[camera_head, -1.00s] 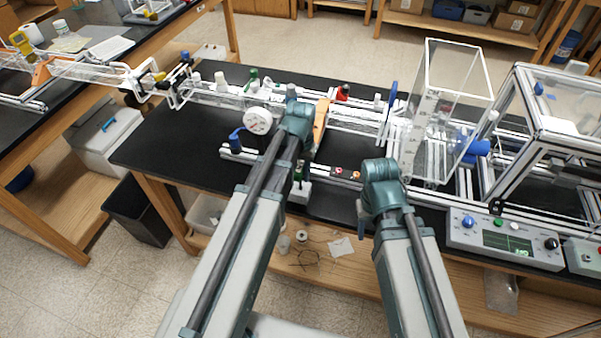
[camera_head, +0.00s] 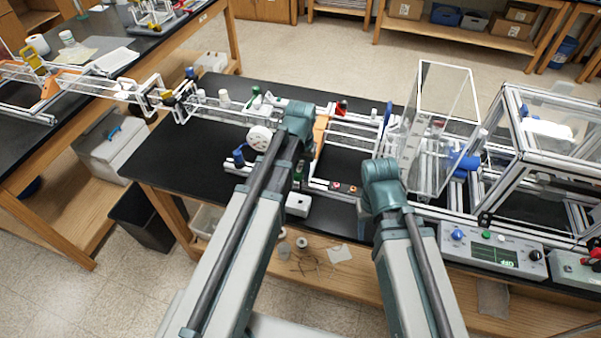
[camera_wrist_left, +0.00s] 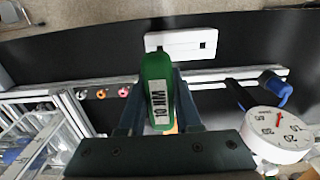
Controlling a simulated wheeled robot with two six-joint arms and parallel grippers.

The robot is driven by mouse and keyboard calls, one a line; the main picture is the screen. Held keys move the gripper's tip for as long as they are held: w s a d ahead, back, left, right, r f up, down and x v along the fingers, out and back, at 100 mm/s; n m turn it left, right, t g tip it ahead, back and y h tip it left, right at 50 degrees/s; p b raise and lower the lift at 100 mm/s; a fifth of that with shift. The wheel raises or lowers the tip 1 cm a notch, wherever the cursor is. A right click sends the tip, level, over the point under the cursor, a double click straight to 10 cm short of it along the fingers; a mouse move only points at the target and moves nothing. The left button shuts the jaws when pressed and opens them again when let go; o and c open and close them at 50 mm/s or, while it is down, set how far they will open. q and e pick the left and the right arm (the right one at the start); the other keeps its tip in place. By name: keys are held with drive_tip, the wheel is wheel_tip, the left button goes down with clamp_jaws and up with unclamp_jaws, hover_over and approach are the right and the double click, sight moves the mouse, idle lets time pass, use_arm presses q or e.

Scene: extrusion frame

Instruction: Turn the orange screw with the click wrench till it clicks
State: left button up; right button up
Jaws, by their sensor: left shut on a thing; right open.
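The click wrench (camera_wrist_left: 158,85) has a green body with a "10 NM" label and sits between the jaws of my left gripper (camera_wrist_left: 155,105), which is shut on it. In the head view my left gripper's wrist (camera_head: 297,118) hides most of the wrench. The wrench is apart from the screws. My right gripper (camera_head: 380,190) is over the front rail; its fingers are hidden below its wrist, and nothing held shows.
A white slotted block (camera_wrist_left: 180,42) lies near the bench's front edge. A round dial (camera_head: 260,138) and a blue-knobbed part (camera_head: 239,157) stand left of the wrench. A clear enclosure (camera_head: 436,135) and a control box (camera_head: 492,250) are at the right. Bare black bench lies at the left.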

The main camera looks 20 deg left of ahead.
sight(301, 166)
use_arm(q)
clamp_jaws()
drive_tip(key=shift+r, duration=0.1)
use_arm(e)
drive_tip(key=shift+r, duration=0.1)
use_arm(q)
wheel_tip(301, 166, up, 6)
drive_tip(key=p, duration=0.6)
drive_tip(key=shift+r+p, duration=0.25)
drive_tip(key=shift+p, duration=0.1)
drive_tip(key=shift+f, duration=0.1)
use_arm(e)
wheel_tip(301, 166, up, 6)
drive_tip(key=shift+r, duration=0.2)
use_arm(q)
drive_tip(key=shift+f, duration=0.1)
use_arm(e)
drive_tip(key=shift+f, duration=0.1)
